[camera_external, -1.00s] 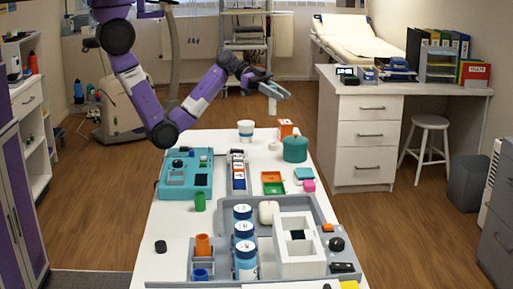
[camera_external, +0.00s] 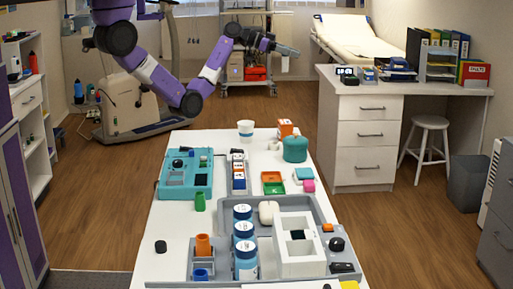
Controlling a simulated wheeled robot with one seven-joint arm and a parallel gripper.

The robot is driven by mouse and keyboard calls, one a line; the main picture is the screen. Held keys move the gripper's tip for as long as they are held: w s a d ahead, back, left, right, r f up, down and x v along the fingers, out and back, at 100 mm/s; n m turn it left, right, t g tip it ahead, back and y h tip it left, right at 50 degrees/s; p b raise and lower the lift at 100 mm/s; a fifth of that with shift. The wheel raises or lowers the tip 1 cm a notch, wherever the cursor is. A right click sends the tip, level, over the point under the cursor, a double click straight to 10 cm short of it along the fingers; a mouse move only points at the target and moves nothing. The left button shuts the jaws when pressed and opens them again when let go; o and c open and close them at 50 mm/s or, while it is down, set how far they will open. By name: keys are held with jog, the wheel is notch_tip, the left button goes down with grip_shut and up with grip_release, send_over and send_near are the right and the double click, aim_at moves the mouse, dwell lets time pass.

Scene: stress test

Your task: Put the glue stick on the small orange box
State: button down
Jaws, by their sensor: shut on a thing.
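My gripper (camera_external: 287,50) is raised at the back, high above the far end of the white table, pointing right.
A teal pot (camera_external: 295,149) stands just in front of the orange box, and a white cup (camera_external: 246,130) to its left. A teal device (camera_external: 187,177) and a grey tray (camera_external: 322,208) with bottles take up much of the table. A desk (camera_external: 372,135) stands to the right.

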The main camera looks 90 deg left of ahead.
notch_tip(320, 180, down, 21)
jog(key=a+p, duration=0.1)
jog(key=shift+w+a+r+y, duration=0.15)
jog(key=shift+w+y, duration=0.15)
jog(key=shift+y, duration=0.1)
jog(key=shift+f, duration=0.2)
jog(key=c, duration=1.2)
grip_release()
jog(key=shift+r, duration=0.1)
jog(key=shift+r, duration=0.1)
jog(key=b+v, duration=0.1)
jog(key=v, duration=1.1)
